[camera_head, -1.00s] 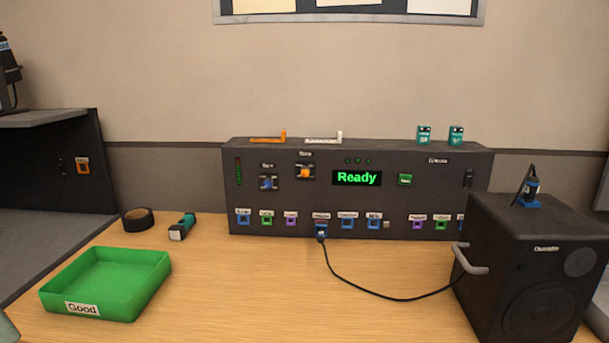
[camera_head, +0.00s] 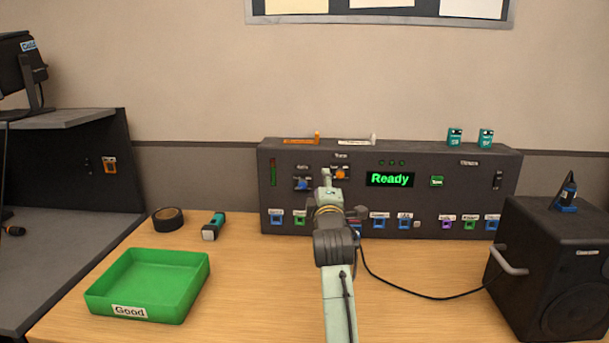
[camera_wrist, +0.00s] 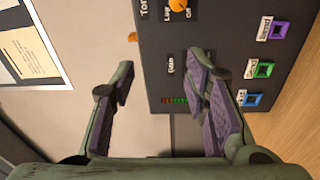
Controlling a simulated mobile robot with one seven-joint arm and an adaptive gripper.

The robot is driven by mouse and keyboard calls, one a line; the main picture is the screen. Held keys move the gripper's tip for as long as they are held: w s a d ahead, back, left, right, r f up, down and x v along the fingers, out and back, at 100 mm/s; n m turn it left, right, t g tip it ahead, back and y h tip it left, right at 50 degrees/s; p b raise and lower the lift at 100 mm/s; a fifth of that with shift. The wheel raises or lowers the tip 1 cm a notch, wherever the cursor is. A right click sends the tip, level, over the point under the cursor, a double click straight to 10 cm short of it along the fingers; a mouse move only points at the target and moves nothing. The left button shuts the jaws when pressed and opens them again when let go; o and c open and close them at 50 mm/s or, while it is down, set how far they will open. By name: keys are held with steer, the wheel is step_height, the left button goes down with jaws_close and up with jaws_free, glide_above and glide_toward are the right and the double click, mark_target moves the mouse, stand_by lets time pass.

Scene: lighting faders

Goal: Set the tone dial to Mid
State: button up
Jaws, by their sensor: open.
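The tone dial (camera_head: 340,174) is an orange knob under a "Tone" label on the upper front of the dark control panel (camera_head: 450,215). In the wrist view its orange knob (camera_wrist: 178,6) sits at the top edge, with "Low" and "Off" beside it; its pointer is too small to read. My gripper (camera_head: 326,178) is in front of the panel, just left of the tone dial in the head view. In the wrist view my gripper (camera_wrist: 160,75) is open, with nothing between its fingers, and the dial lies beyond the fingertips.
A blue knob (camera_head: 302,184) sits left of the tone dial. A screen (camera_head: 390,179) reads "Ready". Sockets line the panel's lower edge, and a cable (camera_head: 410,292) runs toward the speaker (camera_head: 555,270). A green tray (camera_head: 145,290) stands at the left.

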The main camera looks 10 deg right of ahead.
steer(key=g+h, duration=0.1)
glide_toward(340, 175)
steer(key=s, duration=0.2)
steer(key=p+x, duration=0.2)
steer(key=x, duration=0.3)
steer(key=p+x, duration=0.2)
steer(key=x, duration=0.3)
steer(key=shift+w+a, duration=0.15)
steer(key=shift+w, duration=0.15)
steer(key=shift+c, duration=0.4)
jaws_close()
